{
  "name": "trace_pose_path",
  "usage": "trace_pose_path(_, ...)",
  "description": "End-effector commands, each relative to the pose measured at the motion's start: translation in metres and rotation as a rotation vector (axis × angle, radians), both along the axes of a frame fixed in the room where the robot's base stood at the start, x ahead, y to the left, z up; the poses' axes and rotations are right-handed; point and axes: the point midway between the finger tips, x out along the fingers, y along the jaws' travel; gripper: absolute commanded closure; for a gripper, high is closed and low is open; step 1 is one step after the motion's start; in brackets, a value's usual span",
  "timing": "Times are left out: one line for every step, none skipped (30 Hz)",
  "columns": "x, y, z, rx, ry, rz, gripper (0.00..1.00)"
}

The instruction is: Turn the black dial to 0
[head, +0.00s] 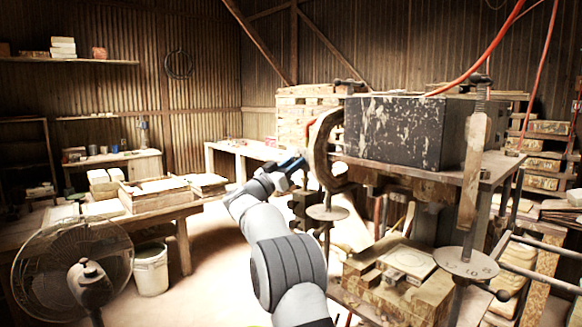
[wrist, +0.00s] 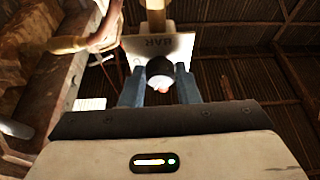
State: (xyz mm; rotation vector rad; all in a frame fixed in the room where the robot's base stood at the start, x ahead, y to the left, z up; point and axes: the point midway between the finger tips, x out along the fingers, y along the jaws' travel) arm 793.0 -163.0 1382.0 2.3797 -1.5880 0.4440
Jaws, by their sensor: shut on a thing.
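The black dial (wrist: 160,68) shows in the wrist view as a small, dark, rounded knob with a pale and reddish patch on its lower part. My gripper (wrist: 158,88) has its two blue fingers on either side of the dial and is shut on it. A pale plate (wrist: 180,45) with lettering like "BAR" lies just behind the dial. In the head view my gripper (head: 292,163) reaches to the left side of the press (head: 397,128), by its curved rusty frame. The dial cannot be made out there. Its number marks and current setting cannot be read.
A round metal disc (head: 327,212) hangs below the curved frame, close to my arm. A larger numbered disc (head: 466,262) is at the front right. A fan (head: 70,270), a white bucket (head: 151,268) and a workbench stand left. Open floor lies between bench and press.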

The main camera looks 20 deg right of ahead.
Motion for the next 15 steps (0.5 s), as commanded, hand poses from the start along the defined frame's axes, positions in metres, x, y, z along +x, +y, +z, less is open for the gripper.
trace_pose_path(-0.0008, -0.0008, -0.0021, -0.008, 0.013, 0.0, 0.94)
trace_pose_path(-0.001, -0.001, -0.0026, -0.012, 0.025, 0.001, 0.94)
trace_pose_path(-0.0013, -0.0013, -0.0034, -0.021, 0.043, 0.0, 0.94)
trace_pose_path(-0.0016, -0.0013, -0.0037, -0.026, 0.057, 0.0, 0.94)
trace_pose_path(-0.0018, -0.0015, -0.0039, -0.034, 0.074, 0.001, 0.94)
trace_pose_path(-0.0025, -0.0017, -0.004, -0.044, 0.099, 0.0, 0.94)
trace_pose_path(-0.0025, -0.0018, -0.0045, -0.052, 0.12, 0.0, 0.94)
trace_pose_path(-0.0027, -0.0019, -0.0048, -0.061, 0.142, 0.0, 0.94)
trace_pose_path(-0.0031, -0.0019, -0.0046, -0.075, 0.173, 0.0, 0.94)
trace_pose_path(-0.0035, -0.0022, -0.0042, -0.084, 0.197, -0.001, 0.94)
trace_pose_path(-0.0037, -0.0023, -0.0042, -0.095, 0.222, 0.0, 0.94)
trace_pose_path(-0.0039, -0.0026, -0.0041, -0.109, 0.256, 0.0, 0.94)
trace_pose_path(-0.0041, -0.0027, -0.0037, -0.119, 0.282, 0.0, 0.94)
trace_pose_path(-0.0046, -0.0028, -0.003, -0.129, 0.308, -0.001, 0.94)
trace_pose_path(-0.0046, -0.0029, -0.0026, -0.144, 0.344, -0.001, 0.94)
